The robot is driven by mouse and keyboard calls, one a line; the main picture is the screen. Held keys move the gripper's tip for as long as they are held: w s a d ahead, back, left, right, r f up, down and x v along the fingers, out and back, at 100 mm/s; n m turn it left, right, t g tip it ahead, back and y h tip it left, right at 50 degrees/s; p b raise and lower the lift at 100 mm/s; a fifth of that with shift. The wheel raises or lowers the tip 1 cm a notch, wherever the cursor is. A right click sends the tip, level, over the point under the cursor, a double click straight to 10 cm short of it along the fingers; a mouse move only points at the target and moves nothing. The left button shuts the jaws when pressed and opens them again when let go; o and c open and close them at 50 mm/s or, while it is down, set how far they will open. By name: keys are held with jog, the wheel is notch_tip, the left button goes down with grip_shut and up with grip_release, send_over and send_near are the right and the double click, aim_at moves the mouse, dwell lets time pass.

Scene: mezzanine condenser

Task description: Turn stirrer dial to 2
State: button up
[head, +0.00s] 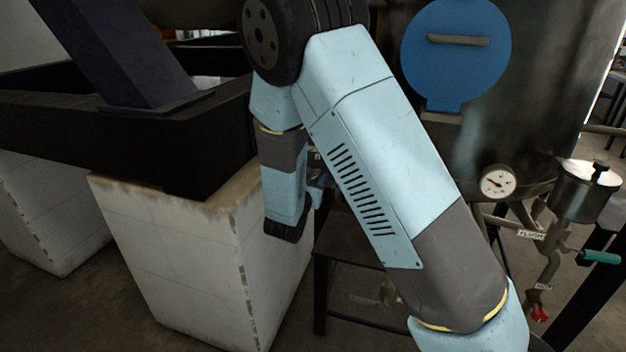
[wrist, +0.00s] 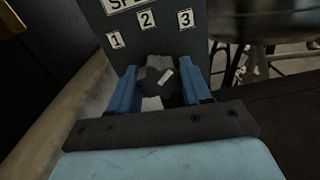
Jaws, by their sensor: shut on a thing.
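The stirrer dial (wrist: 158,76) is a dark grey knob low on a dark panel (wrist: 180,45) in the wrist view. Labels 1 (wrist: 115,40), 2 (wrist: 146,19) and 3 (wrist: 185,19) stand above it, under a partly cut-off sign. A pale mark on the knob slants up and to the right, more toward the 3 side than toward the 2. My gripper (wrist: 160,92) is shut on the dial, one blue finger on each side. In the head view my arm hides the dial and the fingertips.
A metal vessel with a blue round cover (head: 455,50) and a gauge (head: 498,182) stands at right in the head view. Valves with a teal handle (head: 600,257) and a red knob (head: 540,313) are below it. A pale block (head: 190,260) and dark beams stand left.

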jog(key=shift+c, duration=0.7)
jog(key=shift+n, duration=0.3)
jog(key=n, duration=0.3)
jog(key=shift+n, duration=0.3)
jog(key=n, duration=0.5)
jog(key=shift+s+n, duration=0.1)
jog(key=shift+n, duration=0.2)
jog(key=o, duration=1)
jog(key=shift+d, duration=0.1)
jog(key=shift+c, duration=0.2)
